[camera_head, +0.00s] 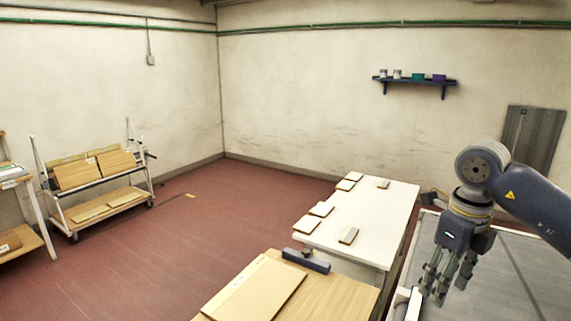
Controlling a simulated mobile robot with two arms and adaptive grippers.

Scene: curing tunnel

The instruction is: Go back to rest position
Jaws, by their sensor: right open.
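My right gripper (447,285) hangs at the right of the head view, with its fingers pointing down. It is open, and I see nothing between its fingers. It is above the left part of a grey-topped surface (505,275). My right arm comes in from the right edge. My left gripper is out of view.
A wooden table (340,297) with a flat board (255,290) and a dark bar (306,261) is at the bottom. A white table (375,215) with several small boards stands behind. A trolley (105,205) with boards is at left. Red floor (190,250) is clear between.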

